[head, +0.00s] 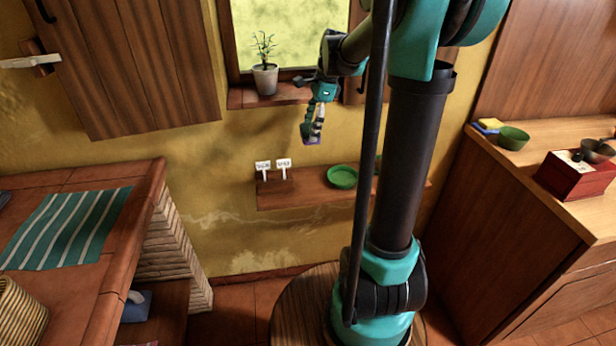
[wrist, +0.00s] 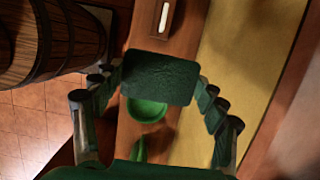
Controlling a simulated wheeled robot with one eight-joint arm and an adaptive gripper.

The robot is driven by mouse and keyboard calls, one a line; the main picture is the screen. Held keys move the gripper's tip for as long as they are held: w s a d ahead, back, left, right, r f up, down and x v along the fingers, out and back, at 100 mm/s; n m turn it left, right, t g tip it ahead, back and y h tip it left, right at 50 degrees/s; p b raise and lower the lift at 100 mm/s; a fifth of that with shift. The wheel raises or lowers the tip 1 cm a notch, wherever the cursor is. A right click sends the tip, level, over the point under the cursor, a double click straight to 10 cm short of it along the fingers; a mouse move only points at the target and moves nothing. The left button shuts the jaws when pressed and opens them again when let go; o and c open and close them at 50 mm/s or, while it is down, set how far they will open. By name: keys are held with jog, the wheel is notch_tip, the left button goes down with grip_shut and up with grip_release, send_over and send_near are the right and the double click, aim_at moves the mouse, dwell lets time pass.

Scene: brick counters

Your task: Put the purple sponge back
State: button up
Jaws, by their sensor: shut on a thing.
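My gripper (head: 311,130) is shut on the purple sponge (head: 313,140), which shows as a thin purple edge at the fingertips in the head view. In the wrist view the held sponge (wrist: 160,77) shows a dark green, rough face between the fingers of my gripper (wrist: 160,88). The gripper hangs in the air in front of the yellow wall, above the wooden wall shelf (head: 308,192). On that shelf are two small white signs (head: 263,165) (head: 284,163) at the left and a green dish (head: 342,177) right of them.
The wrist view shows the dish (wrist: 147,109) below the sponge and a wooden barrel (wrist: 68,40) at left. A potted plant (head: 265,78) stands on the windowsill. The right counter holds a yellow sponge (head: 491,124), a green bowl (head: 513,138) and a red box (head: 575,178).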

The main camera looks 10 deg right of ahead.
notch_tip(320, 180, down, 19)
jog(key=shift+f, duration=0.2)
dwell(0.3)
jog(key=shift+f, duration=0.1)
jog(key=o, duration=1)
jog(key=v, duration=1.2)
jog(key=s+f+n+t+h, duration=0.1)
jog(key=s+f+n, duration=0.1)
jog(key=s+n, duration=0.4)
jog(key=s+f+n+t+h, duration=0.1)
jog(key=s+f+n, duration=0.1)
jog(key=s+n, duration=0.4)
jog(key=s+f+n+t+h, duration=0.1)
jog(key=s+f+n+t, duration=0.1)
jog(key=s+n, duration=0.4)
jog(key=shift+s+d+f, duration=0.1)
jog(key=shift+s+f, duration=0.1)
jog(key=shift+s, duration=0.8)
jog(key=shift+s+d+f, duration=0.1)
jog(key=shift+s+f, duration=0.05)
jog(key=shift+s, duration=0.8)
